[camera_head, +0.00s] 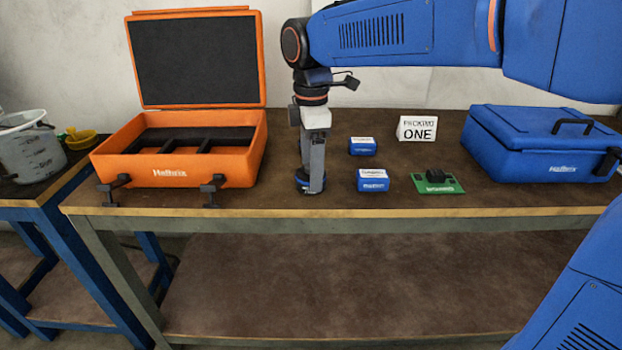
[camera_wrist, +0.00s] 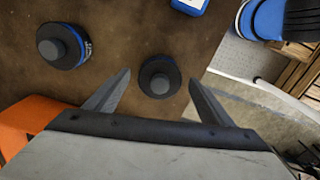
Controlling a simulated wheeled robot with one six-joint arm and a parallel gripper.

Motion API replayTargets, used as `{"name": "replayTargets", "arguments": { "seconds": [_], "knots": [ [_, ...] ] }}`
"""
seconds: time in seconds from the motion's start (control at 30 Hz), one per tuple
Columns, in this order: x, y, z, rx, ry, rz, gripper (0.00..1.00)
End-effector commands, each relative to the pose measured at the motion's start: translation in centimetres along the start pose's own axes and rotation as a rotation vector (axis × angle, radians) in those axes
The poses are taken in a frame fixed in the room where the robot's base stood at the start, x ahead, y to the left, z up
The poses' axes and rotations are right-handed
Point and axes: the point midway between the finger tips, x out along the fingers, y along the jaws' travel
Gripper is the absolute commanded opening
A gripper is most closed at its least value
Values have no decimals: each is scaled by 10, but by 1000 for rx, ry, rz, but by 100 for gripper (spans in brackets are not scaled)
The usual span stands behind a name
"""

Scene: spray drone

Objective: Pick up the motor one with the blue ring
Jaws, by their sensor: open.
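Two dark round motors stand on the table in the wrist view. One motor (camera_wrist: 159,77) lies between my spread fingertips, with a little blue showing at its rim. The other motor (camera_wrist: 62,46) is to the left, outside the fingers, with blue visible on its side. In the head view, my gripper (camera_head: 312,188) points down near the front of the table, with a dark motor base (camera_head: 301,180) partly hidden behind the fingers. The second motor is not visible there.
An open orange case (camera_head: 180,172) stands left of my gripper. Two small blue boxes (camera_head: 362,146) (camera_head: 373,180), a green board (camera_head: 437,184), a sign (camera_head: 417,128) and a closed blue case (camera_head: 540,145) are to the right. The table's front edge (camera_head: 330,211) is close to my gripper.

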Motion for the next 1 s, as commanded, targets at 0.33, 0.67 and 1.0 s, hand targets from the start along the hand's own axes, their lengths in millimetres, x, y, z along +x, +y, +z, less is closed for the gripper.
{"name": "replayTargets", "arguments": {
  "seconds": [0.33,0.67,1.0],
  "knots": [
    [23,0,0,1,0,1,75],
    [22,0,0,1,0,1,28],
    [19,0,0,1,1,3,14]
  ]
}}
